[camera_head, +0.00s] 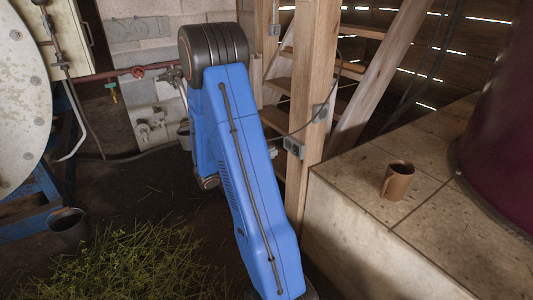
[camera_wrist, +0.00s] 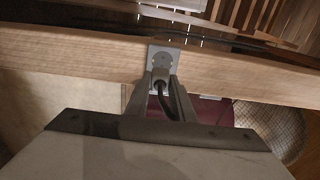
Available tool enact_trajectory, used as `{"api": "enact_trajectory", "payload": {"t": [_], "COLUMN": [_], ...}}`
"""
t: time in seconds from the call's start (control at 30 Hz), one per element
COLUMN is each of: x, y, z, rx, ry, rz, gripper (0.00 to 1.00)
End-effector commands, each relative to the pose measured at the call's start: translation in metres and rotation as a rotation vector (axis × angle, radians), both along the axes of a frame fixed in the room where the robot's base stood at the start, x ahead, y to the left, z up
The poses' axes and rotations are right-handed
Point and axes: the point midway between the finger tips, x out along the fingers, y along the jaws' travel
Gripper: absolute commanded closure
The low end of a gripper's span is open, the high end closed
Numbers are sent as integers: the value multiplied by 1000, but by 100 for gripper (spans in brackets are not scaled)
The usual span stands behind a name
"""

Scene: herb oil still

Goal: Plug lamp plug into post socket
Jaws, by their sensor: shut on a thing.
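In the wrist view, my gripper (camera_wrist: 161,97) is shut on the dark lamp plug (camera_wrist: 159,86), with its black cord curving back between the fingers. Just ahead of the fingertips is a grey socket plate (camera_wrist: 162,56) with a round face, mounted on a wooden post (camera_wrist: 80,52). The plug lines up with the plate's lower part; I cannot tell whether it touches or has entered the socket. In the head view, the post (camera_head: 314,75) stands right of my blue arm and carries grey electrical boxes (camera_head: 293,147).
A thin cable (camera_head: 300,128) hangs by the post in the head view. A stone ledge (camera_head: 345,225) with a brown mug (camera_head: 397,180) and a dark red vessel (camera_head: 505,120) lies to the right.

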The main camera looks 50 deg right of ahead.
Motion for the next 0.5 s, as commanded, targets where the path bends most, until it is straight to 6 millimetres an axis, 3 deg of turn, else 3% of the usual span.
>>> {"api": "enact_trajectory", "payload": {"t": [0.5], "x": [-3], "y": [-28], "z": [4], "rx": [0], "ry": [1], "rz": [24], "gripper": [100]}}
